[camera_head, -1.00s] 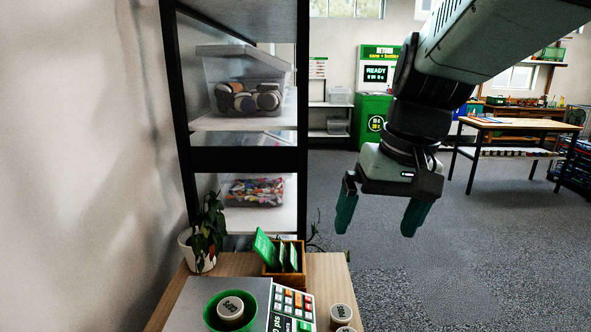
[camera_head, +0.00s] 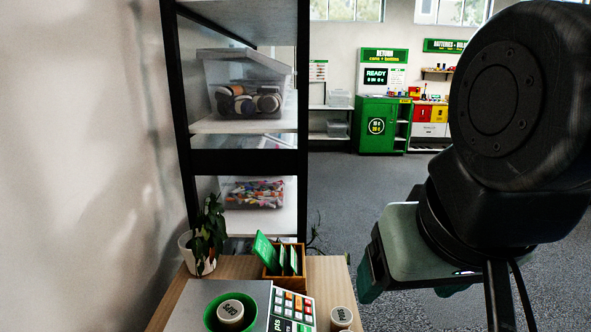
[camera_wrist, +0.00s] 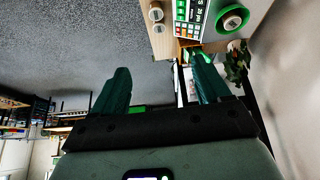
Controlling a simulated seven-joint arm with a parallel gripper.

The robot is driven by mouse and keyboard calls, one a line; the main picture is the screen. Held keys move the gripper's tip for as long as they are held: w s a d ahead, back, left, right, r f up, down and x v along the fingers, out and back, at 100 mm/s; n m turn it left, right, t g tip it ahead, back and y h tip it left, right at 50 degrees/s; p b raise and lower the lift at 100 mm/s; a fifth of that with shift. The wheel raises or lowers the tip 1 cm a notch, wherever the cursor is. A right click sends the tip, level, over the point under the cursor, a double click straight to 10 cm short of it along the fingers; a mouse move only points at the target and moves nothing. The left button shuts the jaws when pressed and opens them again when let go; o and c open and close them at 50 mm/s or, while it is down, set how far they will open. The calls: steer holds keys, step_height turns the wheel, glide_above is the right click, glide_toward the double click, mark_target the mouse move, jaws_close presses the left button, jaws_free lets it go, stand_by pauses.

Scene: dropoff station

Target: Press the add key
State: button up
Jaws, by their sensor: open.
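The keypad (camera_head: 292,308) lies on the wooden counter (camera_head: 328,275) at the bottom of the head view, with rows of white, red and orange keys and a green lower part. Its lower end is cut off by the picture edge. The keys are too small for me to tell which is the add key. The keypad also shows in the wrist view (camera_wrist: 190,18), at the top. My gripper (camera_head: 412,290) is open and empty, right of the counter and apart from the keypad. Both green fingers show in the wrist view (camera_wrist: 160,66).
A green bowl (camera_head: 209,318) with a white-lidded tub stands left of the keypad. Another pale round lid (camera_head: 341,317) is right of it. A wooden box (camera_head: 299,275) with green cards and a potted plant (camera_head: 200,245) stand behind. A shelf (camera_head: 245,160) rises beyond the counter.

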jaws_close()
stand_by(1.4)
